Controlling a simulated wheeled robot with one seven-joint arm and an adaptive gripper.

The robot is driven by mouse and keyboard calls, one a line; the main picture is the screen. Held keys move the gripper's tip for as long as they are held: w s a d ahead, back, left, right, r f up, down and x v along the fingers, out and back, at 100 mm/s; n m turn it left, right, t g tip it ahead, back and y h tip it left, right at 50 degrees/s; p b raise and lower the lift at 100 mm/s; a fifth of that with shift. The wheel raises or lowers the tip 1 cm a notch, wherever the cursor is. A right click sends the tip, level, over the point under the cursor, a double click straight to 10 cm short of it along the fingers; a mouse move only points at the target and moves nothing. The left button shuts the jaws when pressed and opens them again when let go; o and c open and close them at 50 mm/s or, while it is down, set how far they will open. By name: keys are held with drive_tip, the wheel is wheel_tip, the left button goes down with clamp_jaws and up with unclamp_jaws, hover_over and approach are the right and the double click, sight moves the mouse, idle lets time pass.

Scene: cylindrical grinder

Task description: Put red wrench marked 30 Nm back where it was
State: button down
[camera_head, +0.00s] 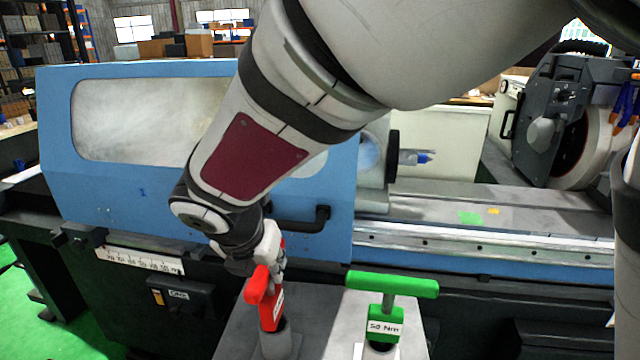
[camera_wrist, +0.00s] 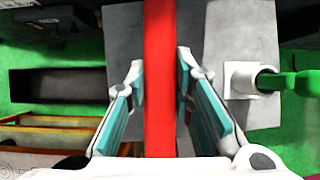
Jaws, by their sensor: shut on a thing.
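The red wrench (camera_head: 270,308) has a T-shaped top and a pale label too small to read in the head view. My gripper (camera_head: 271,262) is shut on its upper part. In the wrist view the red wrench (camera_wrist: 159,80) runs as a bar between the teal finger pads of my gripper (camera_wrist: 160,72). The wrench is slightly tilted in the head view. Its lower end meets a grey cylindrical holder (camera_head: 282,346); I cannot tell whether it sits inside or just in front of it.
A green T-handled wrench (camera_head: 385,311), labelled 50 Nm, stands close by on the right in a white holder (camera_wrist: 241,80). The blue grinder cover (camera_head: 55,130) and its black handle (camera_head: 318,219) are behind my arm.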

drive_tip(key=shift+f, duration=0.1)
drive_tip(key=c, duration=1.4)
unclamp_jaws()
